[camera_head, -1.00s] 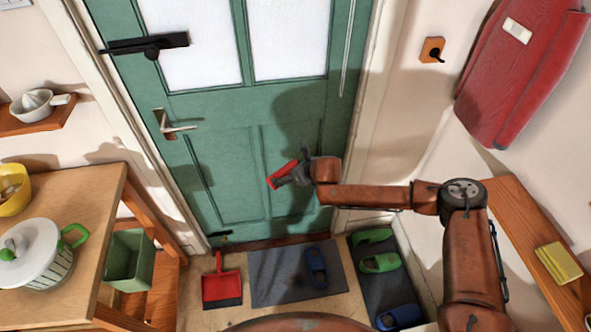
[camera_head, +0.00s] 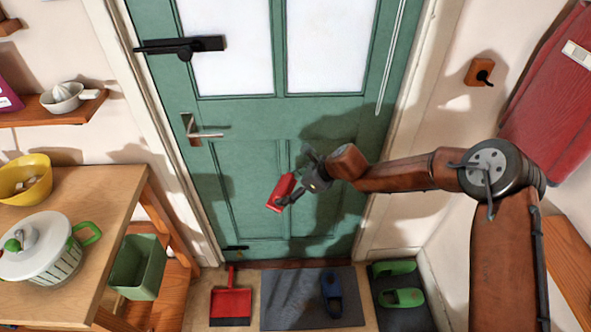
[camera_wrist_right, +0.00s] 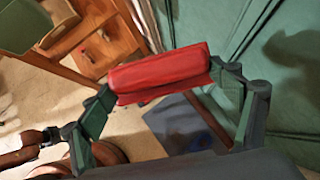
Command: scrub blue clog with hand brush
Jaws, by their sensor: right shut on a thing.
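My right gripper (camera_head: 292,190) is shut on the red hand brush (camera_head: 281,193) and holds it in the air in front of the green door. In the right wrist view the brush (camera_wrist_right: 165,72) spans between the two fingers; its bristles cannot be made out. One blue clog (camera_head: 331,293) lies on the dark grey mat (camera_head: 285,300) at the foot of the door, well below the brush and apart from it. My left gripper is not in view.
A red dustpan (camera_head: 231,303) lies left of the mat. Green clogs (camera_head: 403,297) sit in a dark tray (camera_head: 400,320) to the right. A wooden table (camera_head: 110,205) with a lidded pot (camera_head: 45,250) and a green bin (camera_head: 138,268) stand at the left.

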